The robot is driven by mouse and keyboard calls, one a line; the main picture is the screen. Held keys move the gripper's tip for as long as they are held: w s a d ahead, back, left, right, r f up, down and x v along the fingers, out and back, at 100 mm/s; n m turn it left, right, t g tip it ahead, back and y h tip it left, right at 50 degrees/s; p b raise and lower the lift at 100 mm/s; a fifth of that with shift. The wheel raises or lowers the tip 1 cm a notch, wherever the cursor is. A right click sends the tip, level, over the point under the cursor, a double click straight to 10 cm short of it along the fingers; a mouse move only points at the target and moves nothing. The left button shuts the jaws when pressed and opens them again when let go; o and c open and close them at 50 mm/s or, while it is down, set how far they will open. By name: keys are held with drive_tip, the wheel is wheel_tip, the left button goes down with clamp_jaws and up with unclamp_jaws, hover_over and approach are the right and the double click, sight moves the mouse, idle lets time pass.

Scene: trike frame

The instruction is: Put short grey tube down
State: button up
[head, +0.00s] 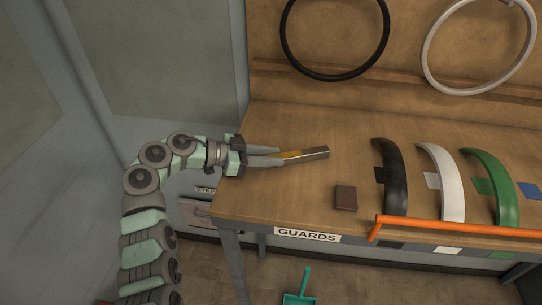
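The short grey tube (314,153) is a straight, slim piece with a yellowish stretch near the fingers. Its free end points right, over the left part of the wooden bench (285,115). My gripper (279,157) reaches in from the left, its two grey fingers closed on the tube's left end. The fingers hide part of that end. I cannot tell whether the tube touches the bench top or is held just above it.
A dark brown block (345,198) lies near the front edge. Black (394,175), white (443,180) and green (497,185) curved guards stand to the right. An orange bar (450,228) runs along the front. Bench top behind the tube is clear.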

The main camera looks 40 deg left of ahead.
drive_tip(key=o, duration=0.5)
drive_tip(key=shift+s, duration=0.1)
drive_tip(key=b+v, duration=0.2)
drive_tip(key=v, duration=0.7)
drive_tip(key=shift+s+a+r, duration=0.15)
drive_tip(key=shift+s+a, duration=0.05)
drive_tip(key=shift+a, duration=0.05)
drive_tip(key=shift+s+a+r, duration=0.2)
drive_tip(key=shift+s+r, duration=0.05)
drive_tip(key=shift+s, duration=0.15)
